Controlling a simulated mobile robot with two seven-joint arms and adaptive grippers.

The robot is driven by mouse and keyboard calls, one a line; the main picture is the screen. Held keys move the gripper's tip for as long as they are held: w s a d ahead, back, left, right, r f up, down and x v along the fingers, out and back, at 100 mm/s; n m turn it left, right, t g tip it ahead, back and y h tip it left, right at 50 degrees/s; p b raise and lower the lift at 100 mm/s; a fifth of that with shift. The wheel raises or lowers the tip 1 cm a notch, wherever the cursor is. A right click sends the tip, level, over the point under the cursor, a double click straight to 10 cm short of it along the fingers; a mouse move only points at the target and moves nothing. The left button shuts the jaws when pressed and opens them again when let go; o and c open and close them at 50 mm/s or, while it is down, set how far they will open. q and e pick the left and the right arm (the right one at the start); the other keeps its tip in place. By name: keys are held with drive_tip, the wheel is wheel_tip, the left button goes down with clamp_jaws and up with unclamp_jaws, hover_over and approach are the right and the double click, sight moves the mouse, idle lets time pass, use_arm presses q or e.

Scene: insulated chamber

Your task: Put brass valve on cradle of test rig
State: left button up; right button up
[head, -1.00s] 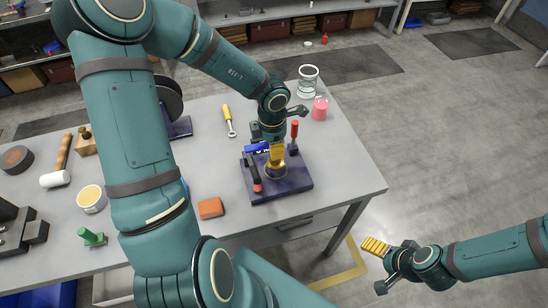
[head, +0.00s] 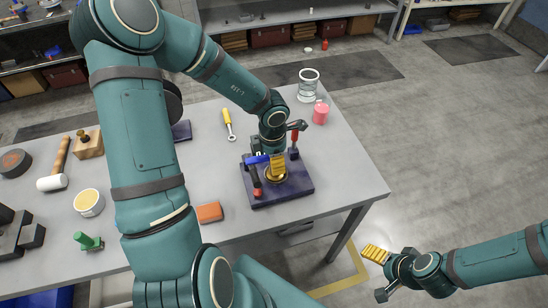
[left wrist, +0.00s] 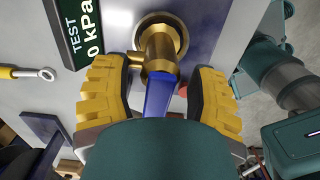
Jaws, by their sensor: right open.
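The brass valve (left wrist: 160,52) with its blue lever (left wrist: 160,93) is between the yellow fingers of my left gripper (left wrist: 158,85). The valve is at a round brass seat (left wrist: 176,22) on the dark purple test rig base (head: 300,189). I cannot tell whether it rests fully in the cradle. The left finger is close to the valve's side; a narrow gap seems to show at the right finger, so grip contact is unclear. In the head view my left gripper (head: 277,166) points down over the rig, hiding much of the valve. My right gripper (head: 376,266) is open and empty, beyond the table's right edge.
A red-handled black clamp (head: 257,184) and another red handle (head: 294,138) flank the valve. A test sign (left wrist: 84,25) stands beside it. An orange block (head: 209,212), wrench (head: 229,122), pink container (head: 320,113) and glass jar (head: 308,86) are nearby. The table's front right is bare.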

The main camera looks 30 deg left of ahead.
use_arm(q)
drive_tip(key=shift+r, duration=0.15)
wheel_tip(320, 180, up, 12)
drive_tip(key=p, duration=0.4)
drive_tip(key=shift+s+a+p, duration=0.15)
drive_tip(key=shift+s+p, duration=0.05)
drive_tip(key=shift+p, duration=0.1)
drive_tip(key=shift+s, duration=0.1)
